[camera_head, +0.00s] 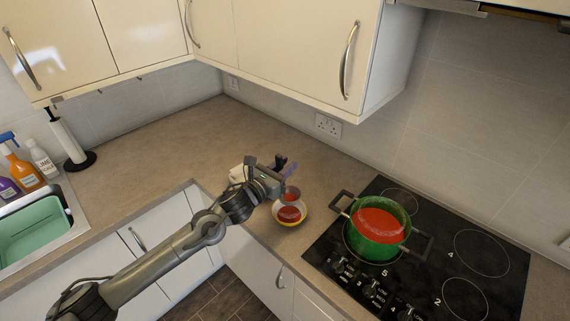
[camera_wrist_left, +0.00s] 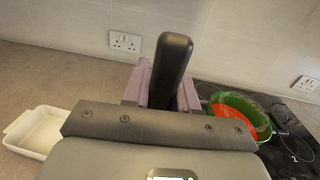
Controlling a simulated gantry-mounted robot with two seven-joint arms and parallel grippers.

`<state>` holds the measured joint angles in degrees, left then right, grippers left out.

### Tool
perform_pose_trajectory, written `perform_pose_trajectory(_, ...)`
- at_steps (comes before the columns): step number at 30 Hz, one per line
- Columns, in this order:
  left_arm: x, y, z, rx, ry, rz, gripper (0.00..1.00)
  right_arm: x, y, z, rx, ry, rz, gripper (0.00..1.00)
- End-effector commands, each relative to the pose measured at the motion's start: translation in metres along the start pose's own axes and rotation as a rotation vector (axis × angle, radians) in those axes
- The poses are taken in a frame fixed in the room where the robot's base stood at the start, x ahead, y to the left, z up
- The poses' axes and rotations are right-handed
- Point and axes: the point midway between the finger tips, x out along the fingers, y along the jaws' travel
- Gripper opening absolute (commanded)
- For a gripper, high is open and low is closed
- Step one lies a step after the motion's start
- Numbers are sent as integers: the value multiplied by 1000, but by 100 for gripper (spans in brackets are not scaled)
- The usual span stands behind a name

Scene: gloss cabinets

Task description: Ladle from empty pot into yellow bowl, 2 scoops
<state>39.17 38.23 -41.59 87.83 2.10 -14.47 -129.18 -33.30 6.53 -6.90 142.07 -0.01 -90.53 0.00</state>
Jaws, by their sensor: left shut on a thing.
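My left gripper (camera_head: 284,167) is shut on the black handle of the ladle (camera_wrist_left: 172,62), which stands up between its purple fingers in the left wrist view. In the head view, the ladle's reddish cup (camera_head: 291,194) hangs just over the yellow bowl (camera_head: 303,221); I cannot tell whether they touch. The bowl stands near the counter's front edge, pale inside, with red content in it. The green pot (camera_head: 366,251) stands on the hob to the right and holds red content, so it does not look empty. It also shows in the left wrist view (camera_wrist_left: 236,98). My right gripper is not in view.
A white dish (camera_wrist_left: 38,130) lies on the counter beside my left gripper. The black hob (camera_head: 470,225) fills the right side. Wall cabinets (camera_head: 290,45) overhang the back. A paper towel holder (camera_head: 68,142), bottles (camera_head: 22,170) and a sink (camera_head: 35,230) are at left.

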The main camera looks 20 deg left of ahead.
Motion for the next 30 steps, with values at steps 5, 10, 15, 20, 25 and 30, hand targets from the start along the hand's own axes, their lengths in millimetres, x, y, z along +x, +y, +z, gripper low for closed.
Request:
perform_pose_trajectory(5,0,16,-1,-97,-2,3,0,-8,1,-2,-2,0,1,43)
perform_pose_trajectory(10,0,28,-5,-186,-2,2,0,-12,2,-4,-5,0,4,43)
perform_pose_trajectory(15,0,42,-9,-273,-1,3,0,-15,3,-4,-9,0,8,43)
perform_pose_trajectory(20,0,54,-13,-357,-1,3,0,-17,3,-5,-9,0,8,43)
perform_pose_trajectory(25,0,66,-18,-445,-1,2,0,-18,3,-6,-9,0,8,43)
perform_pose_trajectory(30,0,77,-29,-533,-2,3,0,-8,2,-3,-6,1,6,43)
